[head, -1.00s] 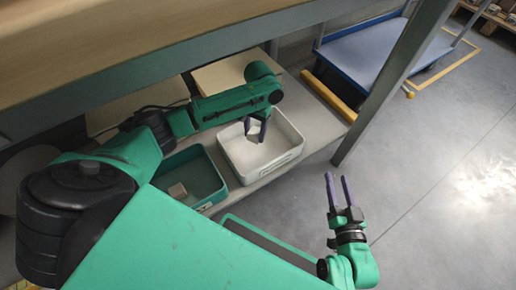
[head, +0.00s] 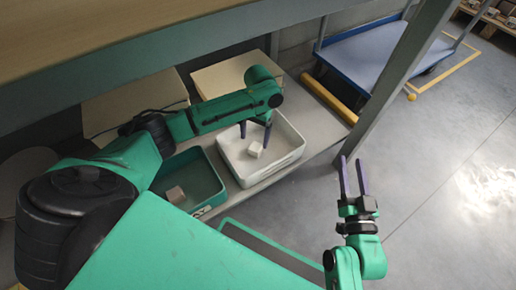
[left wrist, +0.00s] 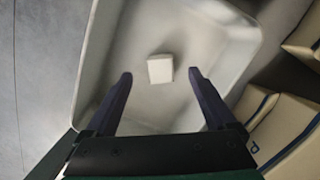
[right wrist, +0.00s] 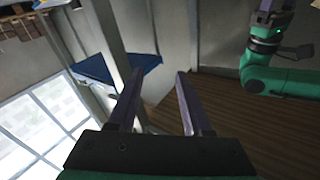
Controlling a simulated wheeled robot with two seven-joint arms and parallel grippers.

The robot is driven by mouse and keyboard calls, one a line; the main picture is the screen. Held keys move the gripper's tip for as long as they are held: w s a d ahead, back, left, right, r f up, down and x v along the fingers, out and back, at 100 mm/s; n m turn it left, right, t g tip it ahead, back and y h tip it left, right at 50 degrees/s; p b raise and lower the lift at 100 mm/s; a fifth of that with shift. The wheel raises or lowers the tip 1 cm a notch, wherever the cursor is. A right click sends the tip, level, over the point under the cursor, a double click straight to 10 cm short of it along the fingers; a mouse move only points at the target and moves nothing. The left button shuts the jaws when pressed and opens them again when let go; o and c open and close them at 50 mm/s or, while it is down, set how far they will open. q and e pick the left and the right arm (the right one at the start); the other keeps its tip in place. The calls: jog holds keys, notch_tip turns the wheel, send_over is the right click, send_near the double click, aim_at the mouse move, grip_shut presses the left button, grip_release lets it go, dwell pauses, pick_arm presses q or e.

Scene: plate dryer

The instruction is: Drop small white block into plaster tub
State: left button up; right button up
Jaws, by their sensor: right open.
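The small white block (head: 255,149) lies on the floor of the white tub (head: 270,169), taken here as the plaster tub. My left gripper (head: 257,124) is open above the tub. In the left wrist view the block (left wrist: 160,69) lies between and beyond the open fingertips (left wrist: 160,74), clear of both fingers, with the tub's pale inside around it. My right gripper (head: 352,160) is open and empty over the floor, right of the shelf; its spread fingers also show in the right wrist view (right wrist: 159,73).
A teal tub (head: 207,199) with a beige block (head: 175,194) in it stands left of the white tub. Cardboard boxes (head: 225,74) stand behind. A grey shelf post (head: 390,85) rises at the right.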

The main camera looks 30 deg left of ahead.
pick_arm(q)
jog(key=shift+r, duration=0.3)
jog(key=shift+w+r+p, duration=0.2)
jog(key=shift+r+p, duration=0.55)
jog(key=shift+r, duration=0.35)
pick_arm(e)
jog(key=s+f+g, duration=0.5)
jog(key=s+f, duration=0.4)
jog(key=f, duration=0.3)
pick_arm(q)
notch_tip(320, 180, up, 12)
jog(key=w+p, duration=0.1)
jog(key=p, duration=0.4)
jog(key=shift+w+f, duration=0.15)
jog(key=shift+w, duration=0.2)
pick_arm(e)
jog(key=shift+g+h, duration=0.4)
jog(key=shift+g, duration=0.2)
jog(key=r, duration=0.5)
jog(key=shift+s+a+r, duration=0.2)
jog(key=shift+s+a, duration=0.1)
